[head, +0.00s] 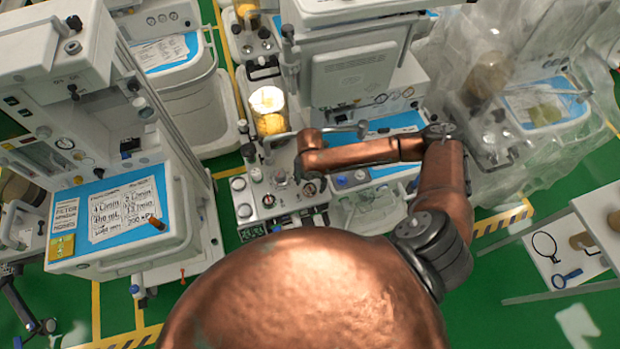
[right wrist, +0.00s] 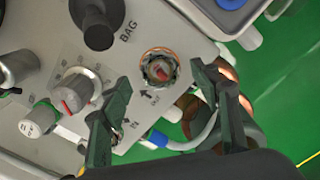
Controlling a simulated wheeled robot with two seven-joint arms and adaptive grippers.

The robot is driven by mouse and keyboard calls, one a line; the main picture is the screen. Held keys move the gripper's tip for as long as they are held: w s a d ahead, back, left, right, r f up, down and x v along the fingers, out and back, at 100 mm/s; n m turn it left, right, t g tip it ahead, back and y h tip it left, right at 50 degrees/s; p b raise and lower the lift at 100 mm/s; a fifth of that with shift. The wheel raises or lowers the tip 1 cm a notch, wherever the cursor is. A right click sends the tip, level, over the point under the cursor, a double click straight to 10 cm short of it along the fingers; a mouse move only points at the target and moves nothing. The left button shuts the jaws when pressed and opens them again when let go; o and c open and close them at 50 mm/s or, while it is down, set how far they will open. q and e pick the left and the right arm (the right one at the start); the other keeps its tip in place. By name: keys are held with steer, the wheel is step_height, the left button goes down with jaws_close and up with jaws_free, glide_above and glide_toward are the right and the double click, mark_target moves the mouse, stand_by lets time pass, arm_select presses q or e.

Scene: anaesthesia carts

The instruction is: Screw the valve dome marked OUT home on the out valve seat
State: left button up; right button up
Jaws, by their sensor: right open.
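The out valve seat (right wrist: 158,68) shows in the right wrist view as a round port with a copper-coloured rim and a red piece inside, beside a small arrow and label. I cannot tell whether a clear dome sits on it, and I make out no separate dome marked OUT. My right gripper (right wrist: 158,76) is open, its two dark green fingers apart on either side of the port's near side, with nothing seen between them. In the head view my right arm reaches over the middle cart's panel (head: 240,184), but the fingers are not clear there. My left gripper is not in view.
A black post labelled BAG (right wrist: 97,30) and a grey knob with a red mark (right wrist: 75,90) stand near the port. A lit canister (head: 267,101) rises behind the panel. Another cart with a blue mat (head: 80,222) stands left; a plastic-covered cart (head: 540,60) stands right.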

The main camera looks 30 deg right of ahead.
steer(key=shift+f, duration=0.9)
steer(key=shift+c, duration=0.3)
